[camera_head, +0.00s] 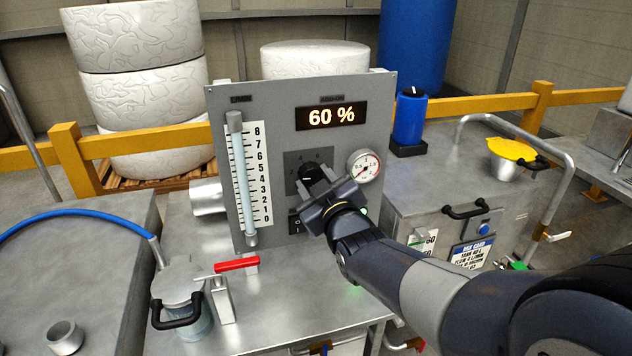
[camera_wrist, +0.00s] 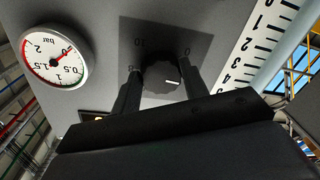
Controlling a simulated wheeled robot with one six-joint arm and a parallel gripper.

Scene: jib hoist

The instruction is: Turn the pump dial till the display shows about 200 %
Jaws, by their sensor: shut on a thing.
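The pump dial (camera_wrist: 161,77) is a dark round knob with a white pointer mark, on a dark square plate of the upright grey panel (camera_head: 284,119). My gripper (camera_head: 322,188) is at the panel and covers part of the dial in the head view. In the wrist view the two fingers of my gripper (camera_wrist: 160,88) stand on either side of the dial, shut on it. The display (camera_head: 331,116) above the dial reads 60 %. Most of the numbers around the dial are hidden or hard to read.
A round pressure gauge (camera_head: 364,166) sits right of the dial, close to my gripper. A tall flow scale (camera_head: 248,176) is at the panel's left. A red-handled valve (camera_head: 236,264) stands on the metal bench in front. A blue bottle (camera_head: 410,117) stands behind at the right.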

